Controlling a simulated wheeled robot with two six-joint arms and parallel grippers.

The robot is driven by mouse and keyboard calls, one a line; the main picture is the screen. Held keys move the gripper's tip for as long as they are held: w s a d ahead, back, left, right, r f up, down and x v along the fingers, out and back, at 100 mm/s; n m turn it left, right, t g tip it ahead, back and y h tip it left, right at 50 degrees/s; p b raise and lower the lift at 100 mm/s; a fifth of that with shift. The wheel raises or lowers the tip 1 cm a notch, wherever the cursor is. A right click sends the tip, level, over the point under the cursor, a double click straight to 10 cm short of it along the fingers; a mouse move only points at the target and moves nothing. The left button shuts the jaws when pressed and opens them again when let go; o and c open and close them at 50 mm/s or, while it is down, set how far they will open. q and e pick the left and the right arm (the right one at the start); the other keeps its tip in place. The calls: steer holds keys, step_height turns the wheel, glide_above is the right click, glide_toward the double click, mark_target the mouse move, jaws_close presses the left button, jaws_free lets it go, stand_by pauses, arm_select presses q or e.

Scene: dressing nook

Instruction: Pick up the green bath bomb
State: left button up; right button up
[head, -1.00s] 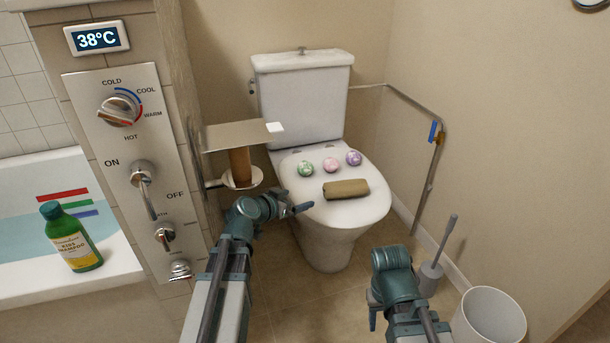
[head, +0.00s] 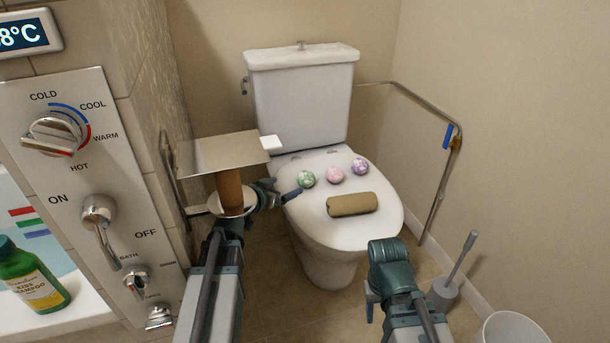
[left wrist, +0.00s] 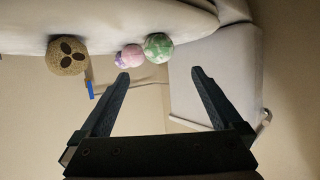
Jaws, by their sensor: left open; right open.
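The green bath bomb (head: 306,178) sits on the closed toilet lid (head: 375,231), leftmost in a row with a pink one (head: 335,175) and a purple one (head: 359,166). My left gripper (head: 290,193) is open and empty at the lid's left edge, just left of the green bath bomb. In the left wrist view the green bath bomb (left wrist: 158,46) lies ahead of the open fingers (left wrist: 160,78), between their lines and apart from them. My right gripper (head: 371,304) is low in front of the toilet, pointing down, with its fingers partly hidden; nothing shows in it.
A brown roll (head: 352,204) lies on the lid in front of the bath bombs. A metal shelf (head: 215,152) over a paper holder stands close to my left arm. A rail (head: 415,100), toilet brush (head: 458,262) and bin (head: 513,331) are on the right.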

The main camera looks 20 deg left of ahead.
mark_target(301, 181)
arm_select(q)
steer(key=b+x, duration=0.3)
steer(key=x, duration=0.5)
steer(key=shift+f, duration=0.1)
steer(key=shift+w+d, duration=0.15)
steer(key=shift+w, duration=0.15)
steer(key=shift+s+f+b+x, duration=0.15)
steer(key=shift+b+x, duration=0.4)
steer(key=shift+x, duration=0.3)
steer(key=shift+f+b+x, duration=0.15)
steer(key=shift+b+x, duration=0.35)
steer(key=shift+x, duration=0.4)
steer(key=shift+s+f+b+x, duration=0.15)
steer(key=shift+b+x, duration=0.4)
steer(key=shift+x, duration=0.3)
steer(key=shift+r, duration=0.1)
steer(key=c, duration=1.4)
steer(key=shift+r, duration=0.1)
